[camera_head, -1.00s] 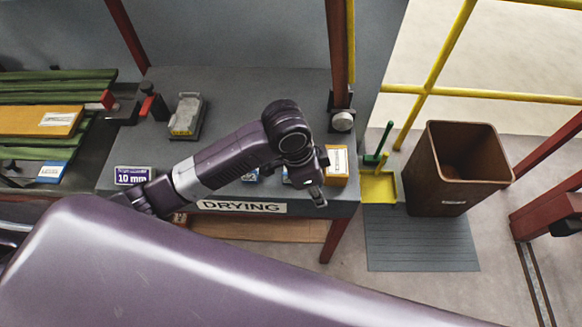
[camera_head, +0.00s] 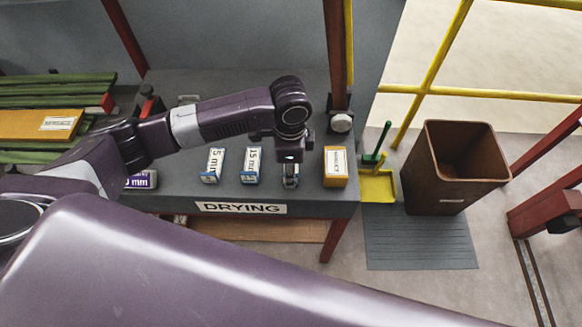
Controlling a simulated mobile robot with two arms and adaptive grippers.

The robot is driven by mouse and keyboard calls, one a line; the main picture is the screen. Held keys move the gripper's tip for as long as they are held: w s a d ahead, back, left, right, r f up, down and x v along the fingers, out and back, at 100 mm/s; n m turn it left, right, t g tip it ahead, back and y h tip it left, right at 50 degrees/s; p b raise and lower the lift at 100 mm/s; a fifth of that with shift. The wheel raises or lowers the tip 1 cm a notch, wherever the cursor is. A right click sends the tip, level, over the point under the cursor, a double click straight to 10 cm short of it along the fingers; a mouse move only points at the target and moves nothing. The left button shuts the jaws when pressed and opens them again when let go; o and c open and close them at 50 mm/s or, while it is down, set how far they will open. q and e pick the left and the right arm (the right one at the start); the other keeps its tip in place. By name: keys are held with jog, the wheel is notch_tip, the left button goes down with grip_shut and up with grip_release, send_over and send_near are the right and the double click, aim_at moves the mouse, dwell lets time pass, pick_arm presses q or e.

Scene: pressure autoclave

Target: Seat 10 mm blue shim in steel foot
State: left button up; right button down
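The block with a blue-purple face (camera_head: 146,180) sits near the front left of the grey bench. Its label shows "0 mm"; the left part is hidden behind my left arm. My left gripper (camera_head: 291,181) points down over the bench's front right, well to the right of this block. It is between the 15 mm block and the orange box. Its fingers are small here, and I cannot tell whether they are apart. A round steel piece (camera_head: 342,122) is at the base of the red post; I cannot tell if it is the steel foot. My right gripper is not in view.
On the bench (camera_head: 325,200) stand a 5 mm block (camera_head: 213,165), a 15 mm block (camera_head: 251,165) and an orange box (camera_head: 335,167). A "DRYING" sign (camera_head: 241,208) is on its front edge. A brown bin (camera_head: 455,167) and yellow dustpan (camera_head: 378,186) are to the right.

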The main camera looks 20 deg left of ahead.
pick_arm(q)
jog(key=shift+f, duration=1.05)
grip_shut()
jog(key=shift+r, duration=0.1)
